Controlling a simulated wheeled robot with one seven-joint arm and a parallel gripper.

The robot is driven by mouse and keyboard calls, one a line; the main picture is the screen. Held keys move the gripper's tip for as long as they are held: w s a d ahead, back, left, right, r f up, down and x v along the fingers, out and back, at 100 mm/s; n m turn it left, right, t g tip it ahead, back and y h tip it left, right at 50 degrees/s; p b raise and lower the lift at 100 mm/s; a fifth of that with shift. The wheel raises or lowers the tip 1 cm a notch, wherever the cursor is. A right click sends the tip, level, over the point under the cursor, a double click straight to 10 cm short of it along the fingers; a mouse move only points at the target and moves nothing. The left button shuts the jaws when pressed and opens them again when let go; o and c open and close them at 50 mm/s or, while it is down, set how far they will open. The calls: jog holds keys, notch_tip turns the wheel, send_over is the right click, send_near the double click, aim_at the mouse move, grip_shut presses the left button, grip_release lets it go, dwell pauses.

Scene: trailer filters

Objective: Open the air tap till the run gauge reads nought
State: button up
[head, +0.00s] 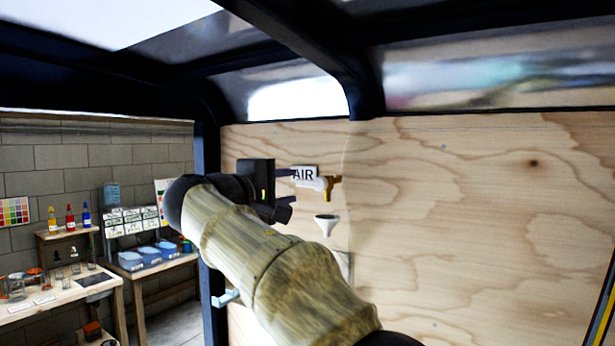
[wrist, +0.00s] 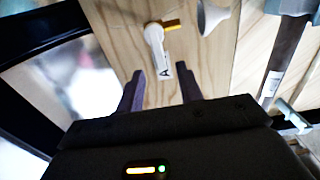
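The air tap is on the plywood wall, with a yellow-orange handle (head: 330,187) beside the white AIR label (head: 304,174). In the wrist view the handle (wrist: 172,24) sticks out to the right at the top of a white part, and the label (wrist: 161,70) shows between my fingers. My gripper (head: 288,188) is left of the tap in the head view. In the wrist view my gripper (wrist: 160,72) is open and empty, its two dark fingers apart, short of the handle. I cannot make out a run gauge in either view.
A dark frame post (head: 208,220) stands left of the plywood. Benches with bottles and blue trays (head: 150,255) are farther left. The plywood to the right is bare.

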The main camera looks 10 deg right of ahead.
aim_at(302, 184)
jog(key=p+x, duration=0.3)
jog(key=x, duration=0.5)
jog(key=shift+a, duration=0.1)
jog(key=shift+w, duration=0.15)
grip_shut()
